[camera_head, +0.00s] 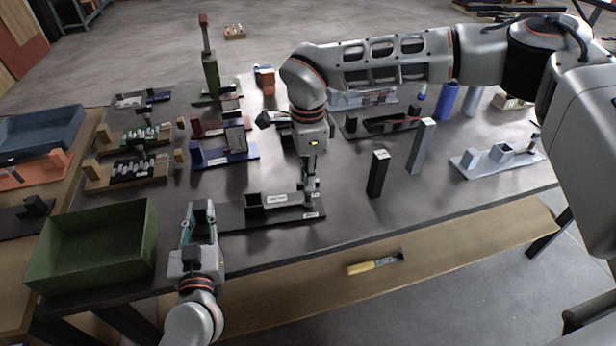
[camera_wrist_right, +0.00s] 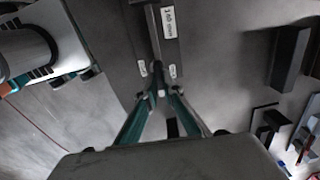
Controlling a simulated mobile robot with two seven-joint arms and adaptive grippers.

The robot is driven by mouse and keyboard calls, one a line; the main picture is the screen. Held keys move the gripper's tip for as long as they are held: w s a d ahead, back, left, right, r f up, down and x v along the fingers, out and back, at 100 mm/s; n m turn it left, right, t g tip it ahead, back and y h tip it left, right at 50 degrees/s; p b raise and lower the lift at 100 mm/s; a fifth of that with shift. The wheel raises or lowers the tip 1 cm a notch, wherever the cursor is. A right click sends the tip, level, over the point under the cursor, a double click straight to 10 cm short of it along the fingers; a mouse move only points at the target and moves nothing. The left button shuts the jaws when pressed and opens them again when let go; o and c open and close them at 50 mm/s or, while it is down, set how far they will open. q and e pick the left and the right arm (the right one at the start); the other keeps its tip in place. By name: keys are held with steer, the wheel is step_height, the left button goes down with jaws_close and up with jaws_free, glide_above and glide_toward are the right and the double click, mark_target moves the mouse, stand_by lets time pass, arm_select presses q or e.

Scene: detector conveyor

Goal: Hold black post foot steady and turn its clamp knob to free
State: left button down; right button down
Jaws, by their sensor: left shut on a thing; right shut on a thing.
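The black post foot (camera_head: 236,215) is a flat dark plate near the front edge of the table, with a dark socket box and a labelled bar on top. My left gripper (camera_head: 200,215) is shut on its left end. My right gripper (camera_head: 311,196) points down at its right end and is shut on the clamp knob. In the right wrist view, the right gripper's fingertips (camera_wrist_right: 160,96) meet at the small knob (camera_wrist_right: 158,74), between two white labels on the foot (camera_wrist_right: 124,45). The fingers hide much of the knob.
A black post (camera_head: 377,175) and a grey post (camera_head: 420,147) stand upright to the right. A green bin (camera_head: 92,247) is at the left front. Several coloured fixtures stand behind, including a blue one (camera_head: 222,155). A yellow-handled tool (camera_head: 374,263) lies on the lower shelf.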

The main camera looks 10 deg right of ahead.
steer(key=c, duration=2.2)
jaws_free()
steer(key=shift+r, duration=0.15)
step_height(320, 180, up, 12)
steer(key=shift+f, duration=0.1)
arm_select(q)
steer(key=c, duration=1.7)
jaws_free()
